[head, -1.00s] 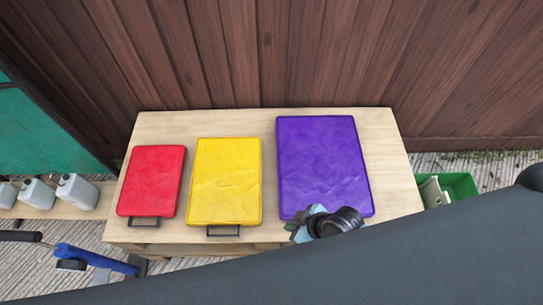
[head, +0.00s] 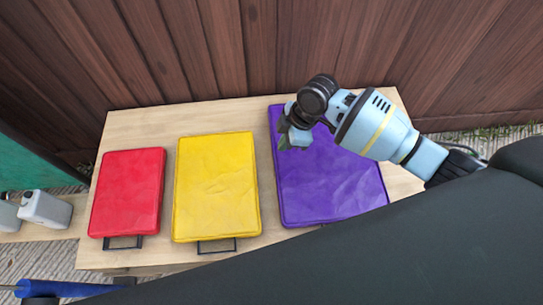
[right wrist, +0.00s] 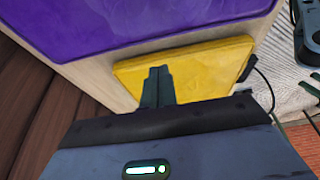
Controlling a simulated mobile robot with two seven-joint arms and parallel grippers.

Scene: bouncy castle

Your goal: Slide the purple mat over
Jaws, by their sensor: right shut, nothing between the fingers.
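The purple mat (head: 325,185) lies on the right part of the light wooden table, and its lower right side is partly covered by a dark shape in front. My right gripper (head: 285,142) is at the mat's left edge, towards its far end, with the arm reaching in from the right across the mat. Whether it touches the mat cannot be told. In the right wrist view its fingers (right wrist: 157,86) are together and empty, in front of the yellow mat, with the purple mat (right wrist: 130,22) beyond at the top. My left gripper is not in view.
The yellow mat (head: 215,185) lies just left of the purple one, with a narrow gap between. The red mat (head: 127,192) is farther left. Both have black handles at the near edge. A wooden fence (head: 180,50) stands behind the table (head: 140,122). A grey canister (head: 45,209) stands at left.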

